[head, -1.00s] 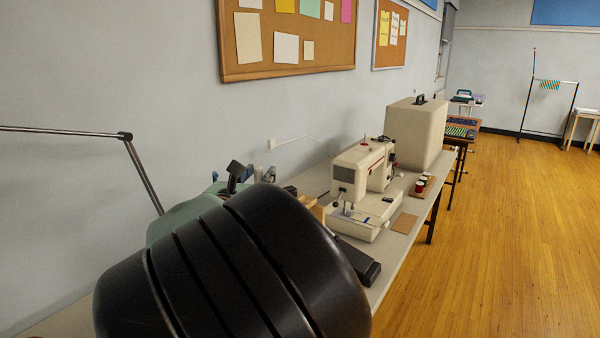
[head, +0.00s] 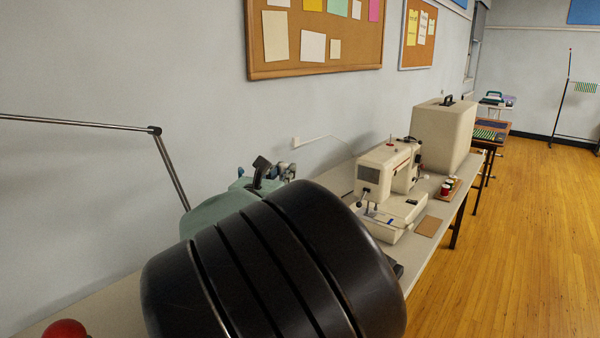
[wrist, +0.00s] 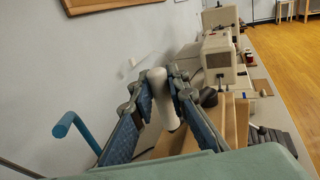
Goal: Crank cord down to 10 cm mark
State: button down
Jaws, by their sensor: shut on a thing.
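In the wrist view, my gripper (wrist: 160,88) has its two blue-padded fingers on either side of an upright white cylindrical handle (wrist: 158,84) and is shut on it. The handle stands in front of light wooden boards (wrist: 235,120); how it joins them is hidden. In the head view, my large black arm link covers the middle foreground, and only part of my gripper (head: 283,171) shows beyond it. I cannot make out the cord or a 10 cm mark in either view.
A sewing machine (head: 385,172) and a beige case (head: 443,137) stand farther along the table (head: 441,212). A thin metal jointed rod (head: 80,122) and a red ball (head: 65,329) are at left. Open floor lies right.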

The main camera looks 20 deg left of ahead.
jog(key=shift+w+a+f+m+h+b, duration=0.15)
jog(key=shift+w+a+m+h+b, duration=0.3)
jog(key=shift+b, duration=0.85)
jog(key=shift+w+a+f+m+h+b, duration=0.1)
jog(key=shift+w+m+h+b, duration=0.2)
jog(key=shift+h+b, duration=0.7)
jog(key=shift+w+a+r+y+b, duration=0.25)
jog(key=shift+w+b, duration=0.15)
jog(key=shift+b, duration=0.15)
jog(key=shift+w+a+r+y+b, duration=0.1)
jog(key=shift+w+a+b, duration=0.1)
jog(key=shift+w+b, duration=0.25)
jog(key=shift+s, duration=0.1)
jog(key=c, duration=1.8)
grip_release()
jog(key=shift+c, duration=0.2)
